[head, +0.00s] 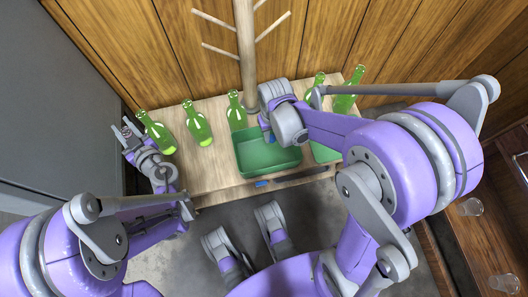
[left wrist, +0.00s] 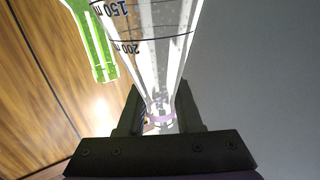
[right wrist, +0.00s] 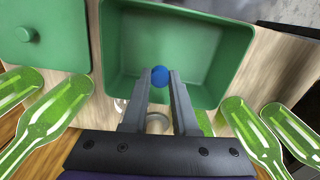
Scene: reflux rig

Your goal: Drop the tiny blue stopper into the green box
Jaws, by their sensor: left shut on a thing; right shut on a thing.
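The tiny blue stopper (right wrist: 160,76) is between the fingertips of my right gripper (right wrist: 160,84), which is shut on it. In the right wrist view it appears over the open green box (right wrist: 234,75), whose inside looks empty. In the head view my right gripper (head: 268,132) is at the back part of the green box (head: 268,164), and the stopper is mostly hidden. My left gripper (left wrist: 160,115) is shut on the neck of a clear graduated flask (left wrist: 150,50). In the head view my left gripper (head: 128,138) is off the table's left end.
A green lid (right wrist: 45,40) with a knob lies beside the box. Several green bottles (head: 198,124) stand along the table (head: 210,170). A wooden stand with pegs (head: 245,50) rises behind the box. Clear glassware (head: 470,206) sits on a wooden surface at the right.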

